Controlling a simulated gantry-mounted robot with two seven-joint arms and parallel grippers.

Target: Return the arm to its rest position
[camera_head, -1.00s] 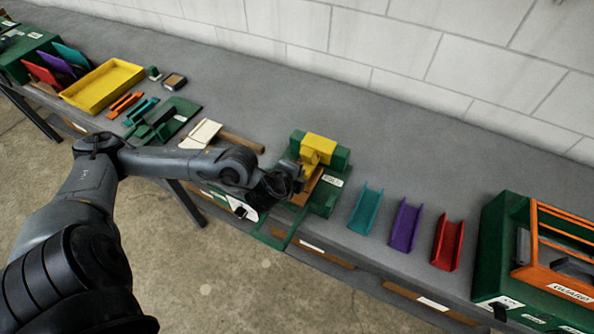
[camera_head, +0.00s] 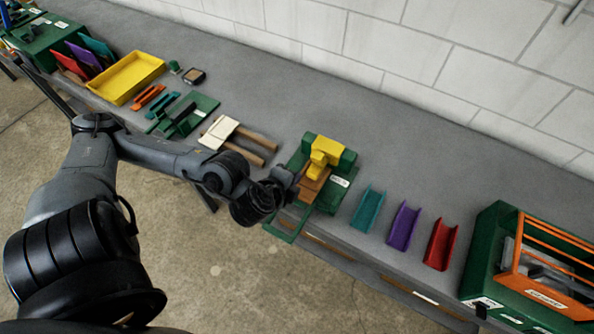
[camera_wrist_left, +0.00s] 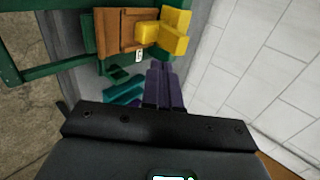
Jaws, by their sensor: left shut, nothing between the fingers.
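My left arm comes in from the left in the head view, and its gripper (camera_head: 292,181) is beside the front left of a green and yellow machine (camera_head: 322,160). The fingertips are small and partly dark there. In the left wrist view the gripper fingers (camera_wrist_left: 162,82) are shut together with nothing between them. The machine's yellow part (camera_wrist_left: 172,32) and brown wooden block (camera_wrist_left: 122,30) show just beyond the fingers in that view. My right gripper is in neither view.
A teal channel (camera_head: 368,209), a purple channel (camera_head: 404,226) and a red channel (camera_head: 441,244) lie right of the machine. A green and orange machine (camera_head: 490,245) stands far right. A yellow tray (camera_head: 127,78) is at the back left. Open floor lies in front of the bench.

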